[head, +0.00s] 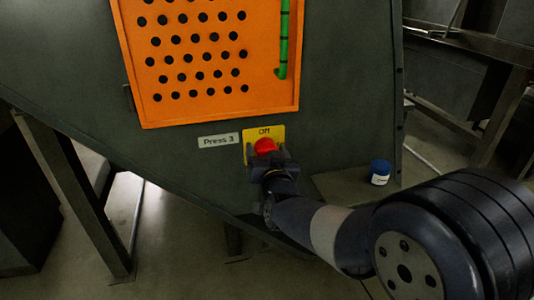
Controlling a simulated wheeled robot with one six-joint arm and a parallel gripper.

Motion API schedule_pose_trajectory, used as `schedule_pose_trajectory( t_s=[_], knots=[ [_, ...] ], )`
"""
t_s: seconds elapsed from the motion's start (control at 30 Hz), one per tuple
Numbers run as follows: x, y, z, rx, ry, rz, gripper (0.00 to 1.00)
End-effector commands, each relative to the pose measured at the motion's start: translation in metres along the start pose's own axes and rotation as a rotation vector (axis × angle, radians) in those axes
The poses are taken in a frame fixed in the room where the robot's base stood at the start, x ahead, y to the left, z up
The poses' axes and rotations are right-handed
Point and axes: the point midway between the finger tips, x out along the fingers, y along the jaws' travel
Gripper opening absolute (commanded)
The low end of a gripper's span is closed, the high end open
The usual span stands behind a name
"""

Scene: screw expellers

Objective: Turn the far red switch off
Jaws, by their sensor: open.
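A red switch (265,146) sits on a yellow plate (277,132) marked "Off" on the dark grey machine wall. A white label (218,141) reading "Press 3" is to its left. My gripper (267,158) is open and right in front of the switch, just below it in the picture. It hides the lower part of the switch and plate. I cannot tell whether the fingers touch the switch. No other red switch is in view.
An orange perforated panel (205,108) with a green handle (283,50) is above the switch. A blue jar (380,172) stands on a ledge at the right. Metal supports (75,190) stand at the left.

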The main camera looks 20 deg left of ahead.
Motion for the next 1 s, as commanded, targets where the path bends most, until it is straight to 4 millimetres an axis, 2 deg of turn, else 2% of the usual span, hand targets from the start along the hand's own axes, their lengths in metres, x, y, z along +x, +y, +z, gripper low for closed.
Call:
schedule_pose_trajectory(
  t_s=[0.17, 0.7, 1.0],
  knots=[
    [0.0000, 0.0001, 0.0000, 0.000, 0.000, 0.000, 0.69],
    [-0.0002, -0.0006, 0.0000, 0.000, 0.000, -0.001, 0.28],
    [-0.0002, -0.0014, 0.0003, -0.047, 0.003, -0.003, 0.28]
  ],
)
